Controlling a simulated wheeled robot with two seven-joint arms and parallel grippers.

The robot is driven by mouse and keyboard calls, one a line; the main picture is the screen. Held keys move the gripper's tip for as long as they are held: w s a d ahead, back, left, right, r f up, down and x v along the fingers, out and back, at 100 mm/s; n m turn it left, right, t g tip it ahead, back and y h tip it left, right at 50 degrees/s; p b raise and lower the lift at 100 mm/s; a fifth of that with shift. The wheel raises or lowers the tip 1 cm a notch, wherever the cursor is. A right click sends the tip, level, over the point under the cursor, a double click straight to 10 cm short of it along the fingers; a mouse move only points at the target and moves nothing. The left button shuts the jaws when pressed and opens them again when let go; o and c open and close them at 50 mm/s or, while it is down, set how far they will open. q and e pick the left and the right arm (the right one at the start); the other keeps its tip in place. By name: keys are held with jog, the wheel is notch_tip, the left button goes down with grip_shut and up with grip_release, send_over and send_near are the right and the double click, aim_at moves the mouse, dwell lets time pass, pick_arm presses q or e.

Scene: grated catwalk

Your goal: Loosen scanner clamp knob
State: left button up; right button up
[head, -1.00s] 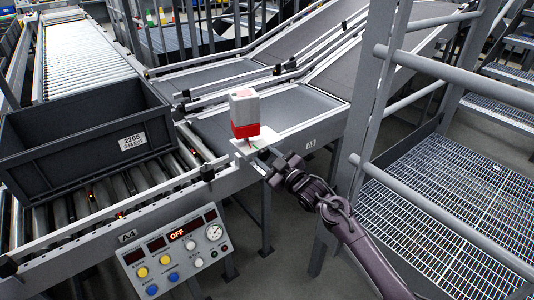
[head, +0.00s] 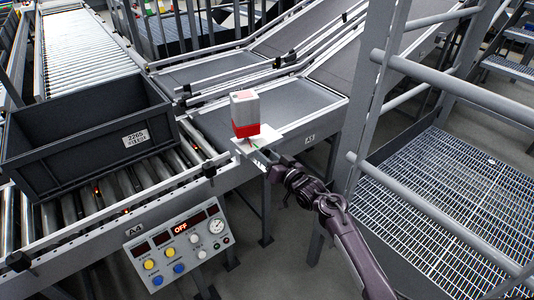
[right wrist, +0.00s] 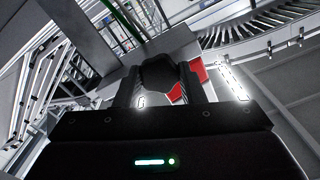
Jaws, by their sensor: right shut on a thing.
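The scanner (head: 245,114), a grey box with a red lower band, stands on a white bracket plate (head: 266,136) at the conveyor's side rail. My right gripper (head: 258,158) reaches in from the lower right, just below and in front of the plate. In the right wrist view a dark, faceted clamp knob (right wrist: 160,76) sits between the two fingers of this gripper (right wrist: 162,88), which is shut on it. The scanner's red part (right wrist: 199,72) shows behind the right finger. In the head view the knob is hard to make out behind the gripper. My left gripper is out of view.
A dark grey tote (head: 75,160) marked 2265 rests on the rollers at left. A control panel (head: 180,246) with an OFF display hangs below the rail. A grey railing post (head: 368,110) stands close to the right of my arm, beside a grated floor (head: 455,190).

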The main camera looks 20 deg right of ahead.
jog(key=shift+f+m, duration=0.1)
jog(key=shift+m, duration=0.5)
jog(key=o, duration=1)
jog(key=v, duration=0.8)
